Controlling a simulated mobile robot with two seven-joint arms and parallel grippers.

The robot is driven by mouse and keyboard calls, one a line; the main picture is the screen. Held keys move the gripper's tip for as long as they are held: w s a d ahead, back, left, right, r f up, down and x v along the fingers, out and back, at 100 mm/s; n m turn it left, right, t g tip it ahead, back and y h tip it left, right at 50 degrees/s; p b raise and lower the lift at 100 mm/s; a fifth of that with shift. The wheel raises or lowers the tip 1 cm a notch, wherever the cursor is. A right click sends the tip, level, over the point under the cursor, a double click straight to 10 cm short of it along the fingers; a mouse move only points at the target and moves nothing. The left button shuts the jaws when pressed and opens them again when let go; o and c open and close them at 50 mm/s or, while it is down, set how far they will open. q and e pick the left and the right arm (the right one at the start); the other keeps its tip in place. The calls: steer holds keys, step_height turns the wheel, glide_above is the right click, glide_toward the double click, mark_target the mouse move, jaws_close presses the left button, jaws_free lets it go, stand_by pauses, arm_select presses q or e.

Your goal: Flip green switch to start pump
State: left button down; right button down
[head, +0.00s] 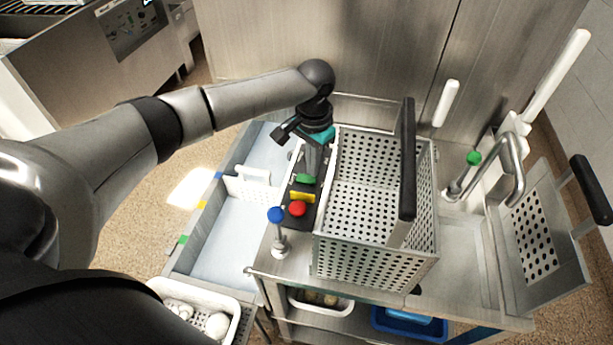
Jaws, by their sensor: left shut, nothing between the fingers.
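A dark switch panel stands on the metal counter, left of the large perforated basket. It carries a green switch (306,179), a yellow switch (302,196) and a red switch (297,209) in a row. My left gripper (312,170) comes down from the back over the green switch, shut and empty. Its fingertips are at or just above the far side of the green switch; I cannot tell if they touch. My right gripper is not in view.
The perforated basket (365,262) with a tall black handle (408,160) stands close right of the panel. A blue-knobbed valve (275,214) is in front left. A pale-blue basin (225,245) lies left. A green-knobbed valve (474,158) and a tap (513,155) are at right.

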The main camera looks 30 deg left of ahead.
mark_target(312, 178)
arm_select(q)
steer(key=shift+f, duration=0.95)
steer(key=shift+r, duration=0.15)
step_height(312, 178, up, 7)
steer(key=p, duration=0.8)
stand_by(0.4)
stand_by(0.5)
